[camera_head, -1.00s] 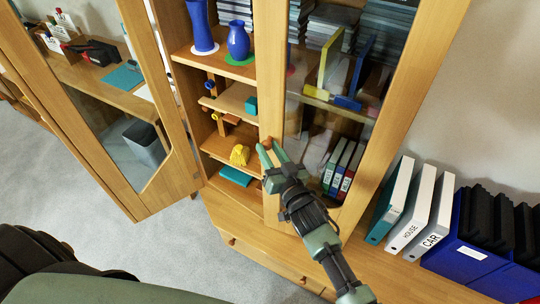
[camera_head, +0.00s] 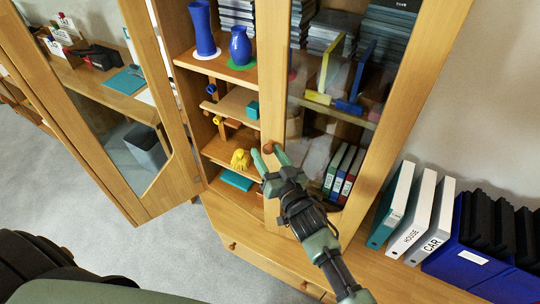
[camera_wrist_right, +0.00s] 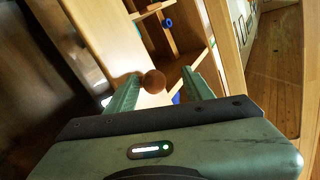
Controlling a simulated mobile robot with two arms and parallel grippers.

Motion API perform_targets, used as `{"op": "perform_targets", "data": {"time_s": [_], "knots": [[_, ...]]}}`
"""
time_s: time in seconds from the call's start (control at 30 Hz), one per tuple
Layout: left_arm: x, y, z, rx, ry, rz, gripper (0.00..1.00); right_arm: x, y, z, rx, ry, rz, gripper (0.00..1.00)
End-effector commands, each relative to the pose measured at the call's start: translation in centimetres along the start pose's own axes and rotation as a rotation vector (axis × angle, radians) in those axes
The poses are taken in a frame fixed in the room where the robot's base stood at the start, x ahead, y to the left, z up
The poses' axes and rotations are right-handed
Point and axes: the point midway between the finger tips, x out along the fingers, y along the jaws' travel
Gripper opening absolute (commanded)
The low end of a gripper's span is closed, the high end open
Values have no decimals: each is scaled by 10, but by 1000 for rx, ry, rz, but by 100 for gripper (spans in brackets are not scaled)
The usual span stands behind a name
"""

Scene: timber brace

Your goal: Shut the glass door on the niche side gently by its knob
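The right glass door (camera_head: 275,95) of the wooden cabinet stands across its right part, close to the cabinet front. I cannot tell whether a small gap is left. Its round brown knob (camera_head: 268,148) sits low on the left stile and also shows in the right wrist view (camera_wrist_right: 154,82). My right gripper (camera_head: 267,157) is open, with its two green fingers (camera_wrist_right: 155,92) spread on either side of the knob and space beside it. Another glass door (camera_head: 112,110) on the left is swung wide open. My left gripper is not in view.
The open shelves between the doors hold blue vases (camera_head: 240,46), a yellow object (camera_head: 241,159) and a teal box (camera_head: 237,180). White binders (camera_head: 408,215) and a blue box (camera_head: 465,254) stand on the ledge at right.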

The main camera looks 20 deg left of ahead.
Motion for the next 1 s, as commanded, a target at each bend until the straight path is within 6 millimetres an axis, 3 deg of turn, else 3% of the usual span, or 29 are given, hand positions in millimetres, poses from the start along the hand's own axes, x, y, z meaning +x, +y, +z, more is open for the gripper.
{"op": "perform_targets", "data": {"time_s": [0.03,0.23,0.7,1.0], "knots": [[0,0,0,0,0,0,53,5,-6,-11,-1,20,-12,52],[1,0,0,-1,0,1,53,-4,-6,-11,-1,21,-11,52],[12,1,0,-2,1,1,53,-81,-2,-5,0,15,-5,52],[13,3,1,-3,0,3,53,-88,-1,-6,1,13,-3,52]]}}
